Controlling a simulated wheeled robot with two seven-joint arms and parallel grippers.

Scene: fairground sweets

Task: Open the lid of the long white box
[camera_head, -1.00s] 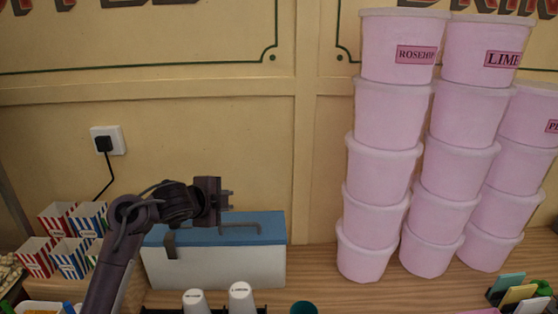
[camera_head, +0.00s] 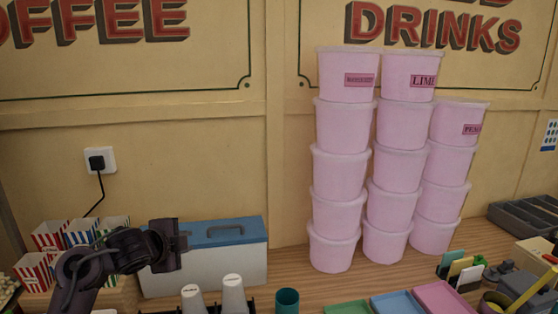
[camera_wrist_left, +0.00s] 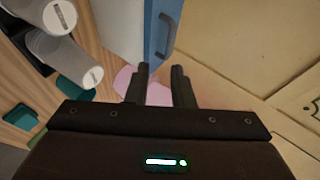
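The long white box (camera_head: 215,271) stands against the back wall with its blue lid (camera_head: 250,227) shut. A grey handle (camera_head: 225,231) is on top of the lid. My left gripper (camera_head: 186,243) is in front of the box's left part, left of the handle, and hides part of the lid. In the left wrist view, its two fingers (camera_wrist_left: 160,86) are apart with nothing between them. The box's white side (camera_wrist_left: 118,25), blue lid (camera_wrist_left: 158,20) and handle (camera_wrist_left: 168,36) show beyond the fingertips, apart from them. My right gripper is in neither view.
White cups (camera_head: 233,294) in a dark holder and a teal cup (camera_head: 287,301) stand in front of the box. Stacked pink tubs (camera_head: 335,215) rise to its right. Striped cartons (camera_head: 50,236) are at the left, below a wall plug (camera_head: 97,162). Some bare counter lies between box and tubs.

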